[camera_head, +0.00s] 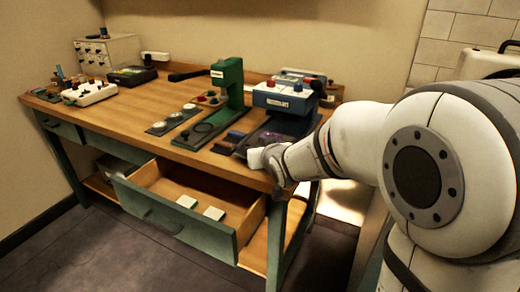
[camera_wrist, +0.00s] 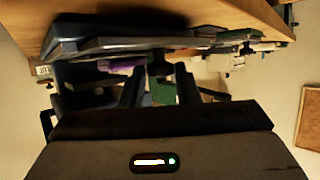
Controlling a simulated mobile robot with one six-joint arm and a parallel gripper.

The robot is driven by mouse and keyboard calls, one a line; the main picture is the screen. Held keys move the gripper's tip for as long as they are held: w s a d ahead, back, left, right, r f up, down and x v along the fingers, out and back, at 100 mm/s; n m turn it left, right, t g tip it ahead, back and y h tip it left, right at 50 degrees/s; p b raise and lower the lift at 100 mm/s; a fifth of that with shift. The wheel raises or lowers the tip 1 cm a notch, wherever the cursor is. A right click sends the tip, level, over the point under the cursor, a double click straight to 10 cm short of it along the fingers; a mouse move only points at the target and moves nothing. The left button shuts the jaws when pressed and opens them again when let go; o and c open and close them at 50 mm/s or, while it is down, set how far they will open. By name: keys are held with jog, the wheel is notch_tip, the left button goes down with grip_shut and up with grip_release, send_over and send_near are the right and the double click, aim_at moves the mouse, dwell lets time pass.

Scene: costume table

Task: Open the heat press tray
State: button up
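In the wrist view, which looks upside down, a dark slab that seems to be the tray (camera_wrist: 125,42) spans the upper part. My gripper (camera_head: 258,158) is at the table's front edge, close to the tray's front. In the wrist view its two dark fingers (camera_wrist: 158,82) stand apart, with a small dark piece near their tips. Contact is unclear.
A green press (camera_head: 228,82) stands left of the heat press. Small dark and reddish blocks (camera_head: 234,137) lie near my gripper. An open green drawer (camera_head: 178,212) with two pale tiles juts out below the tabletop. The tabletop's middle left (camera_head: 135,105) is clear.

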jog(key=o, duration=0.4)
jog(key=shift+c, duration=0.2)
jog(key=p+v, duration=0.1)
jog(key=v, duration=0.6)
jog(key=shift+s+d+r, duration=0.15)
jog(key=shift+s+d, duration=0.05)
jog(key=shift+s, duration=0.15)
jog(key=s+d+r+m+g+h+p, duration=0.1)
jog(key=s+d+g+p, duration=0.4)
jog(key=s, duration=0.6)
jog(key=s+d+r+m+g+h+p, duration=0.2)
jog(key=s+d+g+p, duration=0.3)
jog(key=s, duration=0.6)
jog(key=shift+s+d+r+h+p, duration=0.3)
jog(key=shift+r+p, duration=0.6)
jog(key=shift+p, duration=0.05)
